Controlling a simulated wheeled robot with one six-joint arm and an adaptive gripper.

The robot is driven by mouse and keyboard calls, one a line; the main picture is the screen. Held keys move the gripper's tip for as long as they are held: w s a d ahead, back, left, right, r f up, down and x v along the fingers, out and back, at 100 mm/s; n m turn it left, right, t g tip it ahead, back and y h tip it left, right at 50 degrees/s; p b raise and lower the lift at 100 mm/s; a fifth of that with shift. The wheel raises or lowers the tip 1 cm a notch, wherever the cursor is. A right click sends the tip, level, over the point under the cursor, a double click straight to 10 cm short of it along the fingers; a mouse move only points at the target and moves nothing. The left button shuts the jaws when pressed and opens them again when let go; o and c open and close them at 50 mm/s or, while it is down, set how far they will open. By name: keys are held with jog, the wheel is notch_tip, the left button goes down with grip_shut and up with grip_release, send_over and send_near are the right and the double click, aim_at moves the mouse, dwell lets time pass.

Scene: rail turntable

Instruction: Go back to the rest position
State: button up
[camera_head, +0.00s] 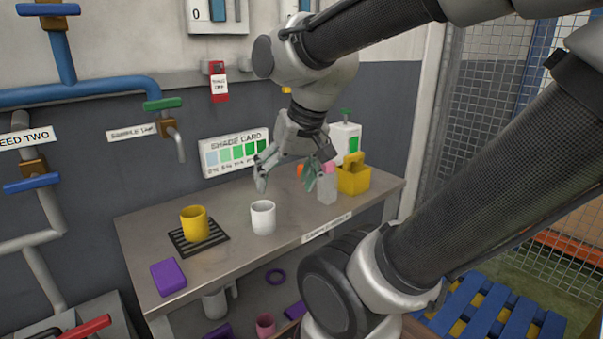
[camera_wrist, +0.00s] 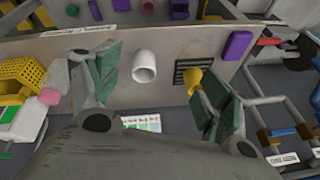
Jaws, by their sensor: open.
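My gripper (camera_head: 286,178) is open and empty, held above the right half of the metal bench (camera_head: 160,219). In the wrist view its two green-padded fingers (camera_wrist: 163,85) stand wide apart with nothing between the pads. A white cup (camera_head: 263,217) stands upright on the bench, to the left of and below my gripper; it also shows beyond the fingers in the wrist view (camera_wrist: 145,66). A yellow cup (camera_head: 194,223) stands on a black slatted drip tray (camera_head: 216,246) further left. My arm reaches in from the right.
A purple block (camera_head: 168,277) lies at the bench's left front. A yellow caddy (camera_head: 354,177), a grey bottle (camera_head: 327,190) and a white dispenser (camera_head: 345,139) stand at the right end. A shade card (camera_head: 235,151) leans behind. Blue pipes with a tap (camera_head: 177,140) run along the wall at left.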

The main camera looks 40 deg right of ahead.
jog(key=s+n, duration=0.1)
jog(key=s+d+r+n, duration=0.1)
jog(key=s+d+n, duration=0.1)
jog(key=shift+r+n+h, duration=0.3)
jog(key=shift+h, duration=0.1)
